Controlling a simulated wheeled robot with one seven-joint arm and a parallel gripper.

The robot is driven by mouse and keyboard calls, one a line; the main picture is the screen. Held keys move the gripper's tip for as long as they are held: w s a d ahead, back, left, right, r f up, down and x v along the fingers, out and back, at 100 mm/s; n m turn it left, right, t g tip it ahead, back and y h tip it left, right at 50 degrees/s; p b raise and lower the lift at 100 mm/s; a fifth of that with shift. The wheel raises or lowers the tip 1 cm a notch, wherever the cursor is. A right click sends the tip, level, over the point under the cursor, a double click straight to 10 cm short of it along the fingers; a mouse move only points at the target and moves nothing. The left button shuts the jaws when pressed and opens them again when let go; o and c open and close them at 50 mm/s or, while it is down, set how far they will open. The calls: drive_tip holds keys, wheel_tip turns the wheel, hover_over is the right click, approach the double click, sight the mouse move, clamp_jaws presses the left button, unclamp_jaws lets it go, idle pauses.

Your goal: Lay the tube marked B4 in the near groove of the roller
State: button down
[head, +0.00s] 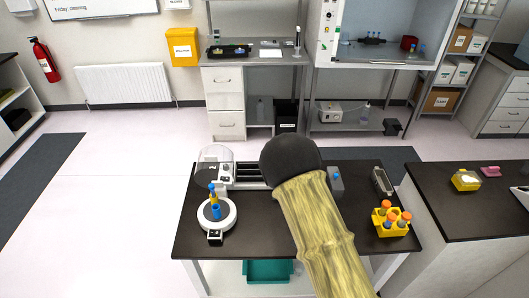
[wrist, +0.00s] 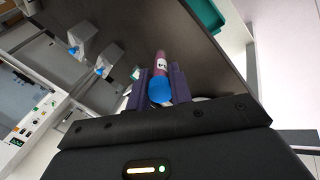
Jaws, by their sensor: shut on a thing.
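In the wrist view my gripper (wrist: 158,86) is shut on a tube (wrist: 162,67) with a blue cap and a pinkish-purple body. The cap faces the camera. The tube carries a white label with dark marks that I cannot read for certain. In the head view the roller (head: 247,174) is a pale machine with dark bars on the dark-topped table. My dark wrist and yellow-sleeved arm cover its middle and right part. My fingers and the held tube are hidden there. I cannot tell how high the tube is above the roller or the table.
A round white device (head: 216,222) with blue and yellow tube parts stands front left on the table (head: 262,225). A yellow rack (head: 386,231) with several orange-capped tubes stands front right. A metal tray (head: 382,181) lies behind it. A grey block (head: 336,181) is just right of my wrist.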

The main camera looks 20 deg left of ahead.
drive_tip(key=w+a+r+n+g+y, duration=0.3)
drive_tip(key=a+r+n+g+y, duration=0.1)
drive_tip(key=a+r+n, duration=0.6)
drive_tip(key=w+a+r+n+g+y, duration=0.3)
drive_tip(key=a+r+n+g+y, duration=0.2)
drive_tip(key=a+r+n, duration=0.5)
drive_tip(key=a+r+y, duration=0.2)
drive_tip(key=a+r, duration=0.1)
drive_tip(key=a, duration=0.1)
drive_tip(key=shift+w+a+g, duration=0.3)
drive_tip(key=shift+a, duration=0.05)
